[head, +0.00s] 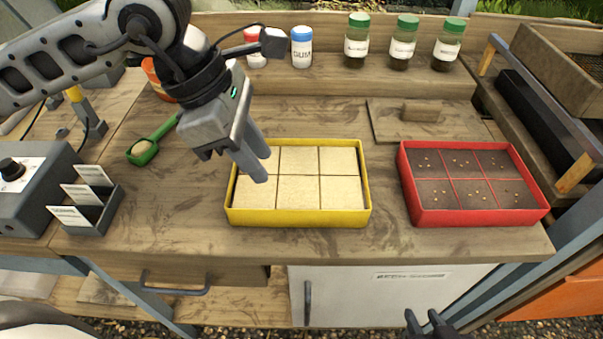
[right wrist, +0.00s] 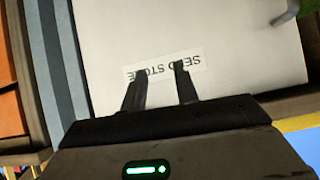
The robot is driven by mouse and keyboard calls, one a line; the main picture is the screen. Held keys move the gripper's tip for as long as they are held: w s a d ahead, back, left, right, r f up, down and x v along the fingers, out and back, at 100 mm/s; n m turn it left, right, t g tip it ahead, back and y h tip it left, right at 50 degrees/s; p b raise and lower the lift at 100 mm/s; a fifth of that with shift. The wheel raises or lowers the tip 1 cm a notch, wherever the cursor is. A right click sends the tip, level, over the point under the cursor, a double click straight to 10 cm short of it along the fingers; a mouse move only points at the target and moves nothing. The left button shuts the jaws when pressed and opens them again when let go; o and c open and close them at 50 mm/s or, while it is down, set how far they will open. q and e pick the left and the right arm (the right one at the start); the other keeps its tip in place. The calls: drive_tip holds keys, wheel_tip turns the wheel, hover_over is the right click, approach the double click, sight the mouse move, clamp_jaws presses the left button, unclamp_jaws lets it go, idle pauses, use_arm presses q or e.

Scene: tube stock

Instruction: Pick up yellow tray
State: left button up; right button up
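The yellow tray (head: 299,218) sits flat on the wooden bench near its front edge, with pale sandy fill in several sections. My left gripper (head: 262,161) hangs over the tray's left rear corner, its fingers pointing down and hiding part of the rim. Its fingers are a little apart with nothing seen between them; I cannot tell whether they touch the tray. My right gripper (head: 426,320) is low in front of the bench. In the right wrist view its fingers (right wrist: 160,80) are apart and empty before the white cabinet door.
A red tray (head: 480,218) with dark soil stands to the right. A wooden board with a handle (head: 422,112) lies behind. A green scoop (head: 143,152) and a grey card holder (head: 88,210) are at left. Jars (head: 356,45) line the back shelf. Bare bench lies between the trays.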

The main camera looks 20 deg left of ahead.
use_arm(q)
hover_over(296, 210)
drive_tip(key=s+a, duration=0.1)
drive_tip(key=a, duration=0.1)
wheel_tip(296, 210, down, 6)
drive_tip(key=shift+a+p+x, duration=0.15)
drive_tip(key=shift+p+x, duration=0.3)
drive_tip(key=shift+x, duration=0.9)
drive_tip(key=shift+a+p+x, duration=0.1)
drive_tip(key=shift+p+x, duration=0.35)
drive_tip(key=shift+x, duration=0.85)
drive_tip(key=shift+w, duration=0.15)
clamp_jaws()
